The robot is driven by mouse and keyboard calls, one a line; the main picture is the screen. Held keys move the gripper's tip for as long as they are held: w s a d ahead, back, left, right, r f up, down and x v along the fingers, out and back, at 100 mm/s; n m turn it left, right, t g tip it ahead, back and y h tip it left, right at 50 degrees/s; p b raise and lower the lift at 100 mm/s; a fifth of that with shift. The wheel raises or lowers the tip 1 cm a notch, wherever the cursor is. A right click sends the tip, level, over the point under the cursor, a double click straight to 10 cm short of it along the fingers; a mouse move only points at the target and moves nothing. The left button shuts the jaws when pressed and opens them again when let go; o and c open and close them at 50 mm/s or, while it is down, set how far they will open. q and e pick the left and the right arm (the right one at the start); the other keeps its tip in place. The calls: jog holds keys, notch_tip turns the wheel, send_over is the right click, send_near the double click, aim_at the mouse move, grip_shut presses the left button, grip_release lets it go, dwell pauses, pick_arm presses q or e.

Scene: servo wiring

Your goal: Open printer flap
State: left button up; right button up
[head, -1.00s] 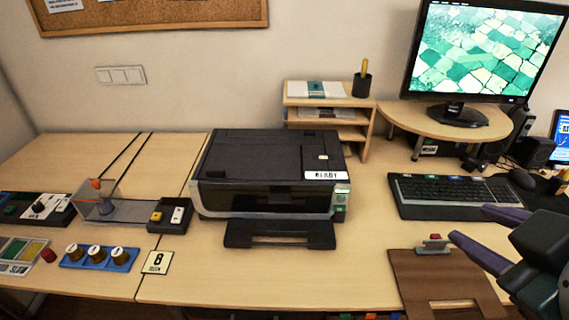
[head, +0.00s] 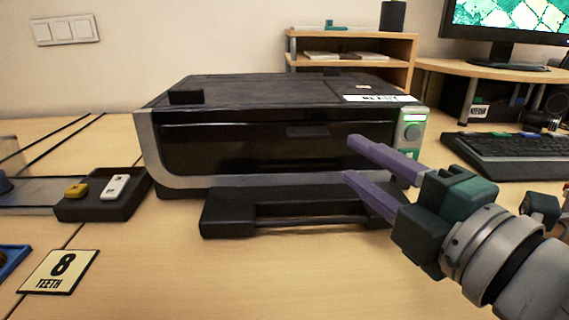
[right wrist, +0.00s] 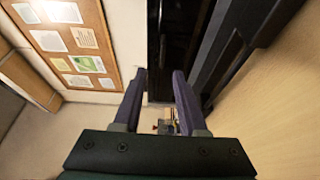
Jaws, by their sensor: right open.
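The black printer (head: 270,95) stands on the desk in the middle of the head view. Its glossy dark front flap (head: 240,148) is closed, with a small handle-like recess (head: 308,131) right of its middle. A dark output tray (head: 300,208) juts out below. My right gripper (head: 350,158) is open and empty, in front of the printer's right front part, fingers pointing left. I cannot tell whether the fingers touch the printer. In the right wrist view the open fingers (right wrist: 158,78) show the dark printer front (right wrist: 168,50) ahead of them. My left gripper is out of view.
A green and white control panel (head: 412,133) is at the printer's right front corner. A black box (head: 103,194) with two small parts and a number card (head: 60,271) lie at left. A keyboard (head: 515,155) lies at right. The desk front (head: 250,280) is clear.

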aim_at(311, 138)
jog(key=x, duration=0.3)
jog(key=b+x, duration=0.1)
jog(key=x, duration=0.2)
jog(key=b+x, duration=0.1)
jog(key=x, duration=0.3)
jog(key=shift+a+f, duration=0.1)
jog(key=shift+f, duration=0.15)
grip_shut()
dwell(1.1)
